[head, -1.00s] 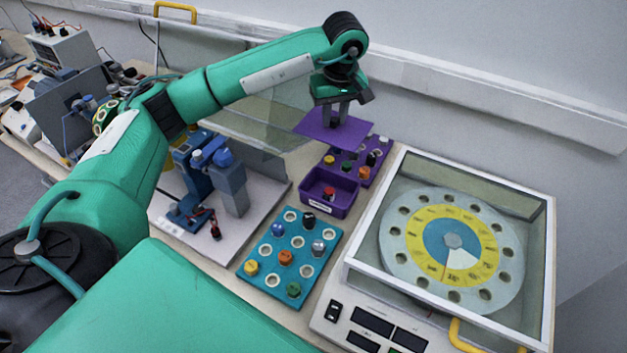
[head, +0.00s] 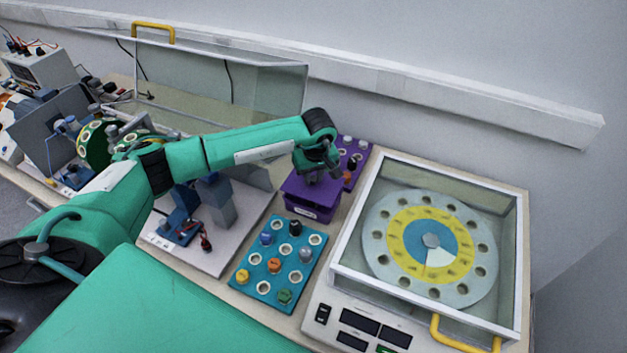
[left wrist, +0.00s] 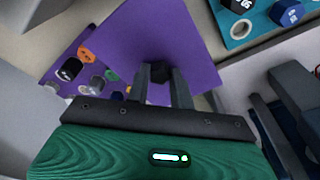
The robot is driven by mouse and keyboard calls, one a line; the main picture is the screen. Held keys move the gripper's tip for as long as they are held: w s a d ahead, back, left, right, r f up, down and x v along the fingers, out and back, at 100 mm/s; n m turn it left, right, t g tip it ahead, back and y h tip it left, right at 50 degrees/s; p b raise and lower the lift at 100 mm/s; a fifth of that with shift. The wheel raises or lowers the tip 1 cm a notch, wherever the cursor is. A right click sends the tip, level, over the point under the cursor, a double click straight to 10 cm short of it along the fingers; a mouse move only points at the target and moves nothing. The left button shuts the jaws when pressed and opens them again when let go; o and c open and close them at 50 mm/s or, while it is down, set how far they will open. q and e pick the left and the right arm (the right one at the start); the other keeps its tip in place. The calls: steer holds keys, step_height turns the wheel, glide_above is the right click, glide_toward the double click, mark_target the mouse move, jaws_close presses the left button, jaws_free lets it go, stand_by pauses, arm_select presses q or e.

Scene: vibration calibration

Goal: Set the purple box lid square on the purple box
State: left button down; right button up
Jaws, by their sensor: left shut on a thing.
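The purple box (head: 312,212) stands on the bench behind the teal peg board. The purple box lid (head: 293,187) is over its top, and the box's inside is hidden. My left gripper (head: 318,179) is shut on the lid's dark knob, pointing down. In the left wrist view the lid (left wrist: 140,38) is a flat purple square between the fingers (left wrist: 161,82), and it hides the box beneath. I cannot tell whether the lid touches the rim all round or sits exactly square. My right gripper is in neither view.
A purple peg board (head: 352,160) with several knobs is close behind the box. The teal peg board (head: 278,262) is in front. A glass-covered dial machine (head: 430,240) stands at the right, and a blue device (head: 222,203) on a pale plate is at the left.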

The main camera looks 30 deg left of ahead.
mark_target(314, 180)
arm_select(q)
step_height(314, 180, down, 3)
steer(key=shift+f+p, duration=0.1)
steer(key=shift+p, duration=0.2)
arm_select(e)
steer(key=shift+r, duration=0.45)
arm_select(q)
steer(key=shift+f+b, duration=0.25)
steer(key=shift+b, duration=0.2)
steer(key=c, duration=1.2)
jaws_free()
steer(key=shift+c, duration=0.2)
steer(key=shift+o, duration=0.2)
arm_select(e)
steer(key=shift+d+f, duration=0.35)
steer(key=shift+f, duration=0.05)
arm_select(q)
steer(key=shift+r, duration=0.1)
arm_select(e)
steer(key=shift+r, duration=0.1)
